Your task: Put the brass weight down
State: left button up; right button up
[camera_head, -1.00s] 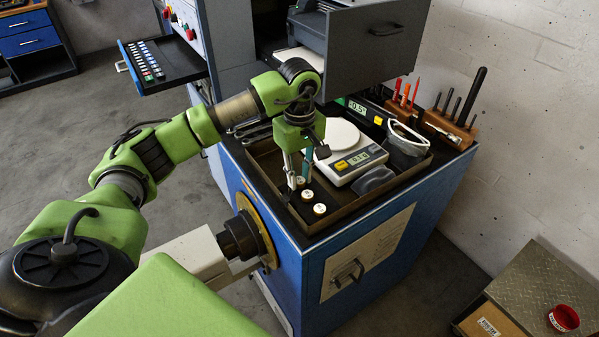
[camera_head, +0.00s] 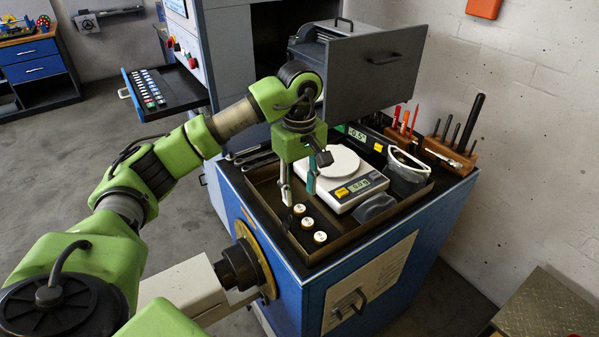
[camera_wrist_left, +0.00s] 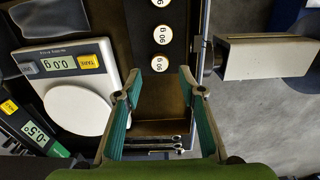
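Three brass weights with white labelled tops stand in a row on a dark strip in the tray (camera_head: 346,245): a near one (camera_head: 320,237), a middle one (camera_head: 307,223) and a far one (camera_head: 299,210). In the left wrist view the far one (camera_wrist_left: 160,63) lies just beyond my fingertips. My left gripper (camera_head: 299,192) is open and empty above this end of the row. Its two teal-padded fingers stand wide apart in the wrist view (camera_wrist_left: 160,76). The brass sides are mostly hidden under the labels from above. My right gripper is not in view.
A white scale (camera_head: 357,188) with an empty round pan and a display reading zero stands right of the gripper. A dark pouch (camera_head: 375,208) lies beside it. An open grey drawer (camera_head: 375,75) stands behind. Tool blocks (camera_head: 450,140) stand at the back right.

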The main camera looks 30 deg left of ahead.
aim_at(300, 208)
pick_arm(q)
notch_tip(300, 208, up, 8)
jog(key=shift+f, duration=0.2)
